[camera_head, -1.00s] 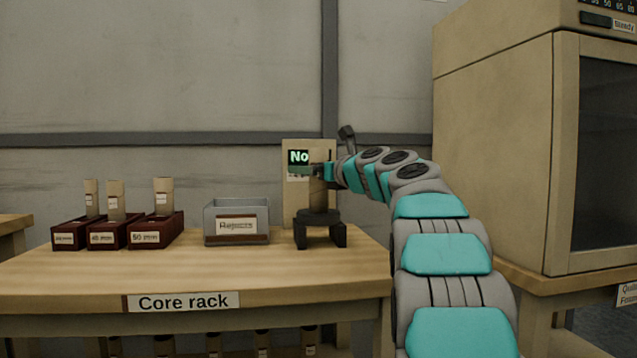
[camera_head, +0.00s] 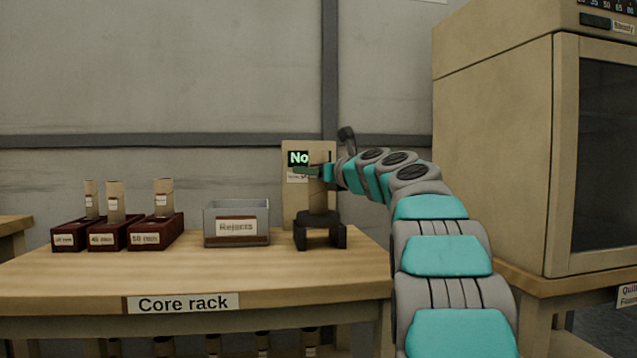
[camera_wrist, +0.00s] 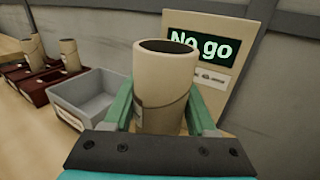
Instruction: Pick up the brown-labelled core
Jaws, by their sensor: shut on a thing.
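My gripper (camera_head: 314,171) is raised in front of the tan gauge panel at the right of the bench. In the wrist view my gripper (camera_wrist: 160,112) is shut on a tan hollow core (camera_wrist: 158,88), which stands upright between the green fingers. A pale label edge shows at the core's left side, but its colour and text cannot be read. In the head view the held core blends with the panel. Other tan cores stand in dark red holders on the left, one in the nearest holder (camera_head: 164,195); their labels look pale.
The gauge panel's display (camera_head: 298,158) reads "No go" in the wrist view. A black stand (camera_head: 320,232) sits below my gripper. A grey Rejects bin (camera_head: 237,208) stands to its left. The bench front (camera_head: 60,285) is clear. A large tan cabinet (camera_head: 495,150) stands at right.

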